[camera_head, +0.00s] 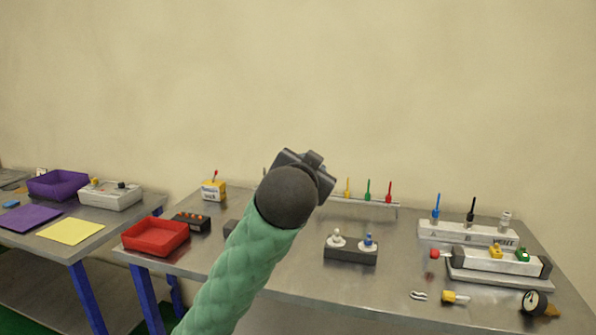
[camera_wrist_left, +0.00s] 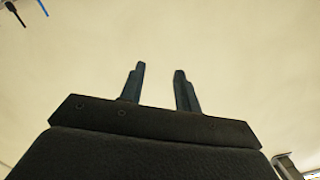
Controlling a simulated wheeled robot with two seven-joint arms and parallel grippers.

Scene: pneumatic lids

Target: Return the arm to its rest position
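My left arm comes up from the lower left in a green padded sleeve. Its dark wrist and left gripper (camera_head: 308,168) are raised in front of the wall, above the middle of the workbench in the picture. In the left wrist view the two dark fingers of the left gripper (camera_wrist_left: 159,75) stand apart with only plain wall between them, so it is open and empty. The arm hides part of the bench and some of the rack behind. My right gripper is not in view.
The metal workbench (camera_head: 300,278) holds a red tray (camera_head: 155,249), a dark block with two lids (camera_head: 350,254), a pin rack (camera_head: 465,233) and a cylinder unit (camera_head: 497,262). A second table at left carries a purple bin (camera_head: 58,190) and a grey box (camera_head: 109,196).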

